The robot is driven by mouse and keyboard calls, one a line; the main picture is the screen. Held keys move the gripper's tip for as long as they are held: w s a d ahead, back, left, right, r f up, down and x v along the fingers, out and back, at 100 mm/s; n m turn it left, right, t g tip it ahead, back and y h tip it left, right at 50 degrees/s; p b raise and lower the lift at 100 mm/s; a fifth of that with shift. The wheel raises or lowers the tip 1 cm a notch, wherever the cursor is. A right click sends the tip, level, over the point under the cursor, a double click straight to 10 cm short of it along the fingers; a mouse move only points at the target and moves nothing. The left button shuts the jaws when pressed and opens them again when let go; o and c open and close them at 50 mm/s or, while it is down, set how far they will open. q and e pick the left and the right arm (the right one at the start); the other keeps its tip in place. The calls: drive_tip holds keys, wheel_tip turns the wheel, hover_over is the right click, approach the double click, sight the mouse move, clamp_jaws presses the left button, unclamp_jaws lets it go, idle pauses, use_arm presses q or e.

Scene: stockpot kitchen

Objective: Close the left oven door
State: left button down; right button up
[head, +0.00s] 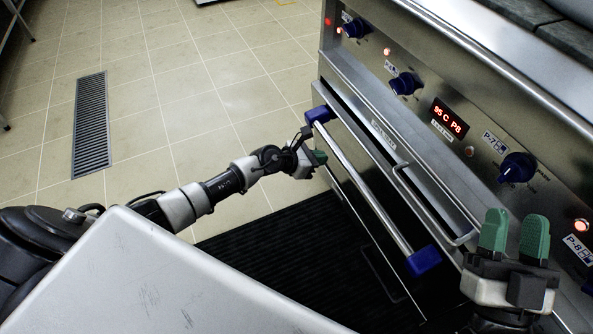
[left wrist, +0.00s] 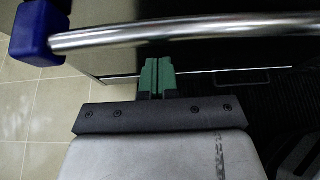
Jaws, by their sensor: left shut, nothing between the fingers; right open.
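The left oven door's chrome handle bar (head: 365,185) has blue end caps and runs diagonally across the oven front. A dark gap shows along the door's top edge, so the door looks slightly ajar; how far is hard to tell. My left gripper (head: 319,158) is shut and empty, on the outer side of the bar near its far blue end. In the left wrist view the bar (left wrist: 200,36) crosses just beyond the shut green fingertips (left wrist: 158,74), with a blue end cap (left wrist: 38,34) at upper left. Contact is not clear. My right gripper (head: 514,238) is open and empty near the control panel.
A thin metal rail handle (head: 430,206) sits beside the door. The panel above has blue knobs (head: 517,168) and a red display (head: 449,118). A black ribbed mat (head: 270,245) lies below on the tiles. The tiled floor at left is open, with a drain grate (head: 91,125).

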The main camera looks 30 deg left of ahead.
sight(334, 149)
use_arm(q)
drive_tip(key=shift+g, duration=0.3)
drive_tip(key=w+d+r+p, duration=0.1)
drive_tip(key=p, duration=0.1)
drive_tip(key=w+d+r+p, duration=0.1)
drive_tip(key=w+p, duration=0.1)
drive_tip(key=shift+w+d+r, duration=0.3)
drive_tip(key=shift+d+r, duration=0.05)
drive_tip(key=shift+d, duration=0.05)
drive_tip(key=shift+w+d+r, duration=0.1)
drive_tip(key=shift+w+d, duration=0.15)
drive_tip(key=shift+w, duration=0.05)
drive_tip(key=shift+r, duration=0.15)
use_arm(e)
wheel_tip(334, 149, down, 13)
drive_tip(key=s+d+g+h, duration=0.1)
drive_tip(key=g+h, duration=0.3)
drive_tip(key=g, duration=0.8)
drive_tip(key=shift+s+d+m, duration=0.2)
drive_tip(key=shift+d+m, duration=0.1)
drive_tip(key=shift+d, duration=0.5)
use_arm(q)
drive_tip(key=shift+w+r, duration=0.1)
use_arm(e)
drive_tip(key=shift+r, duration=0.1)
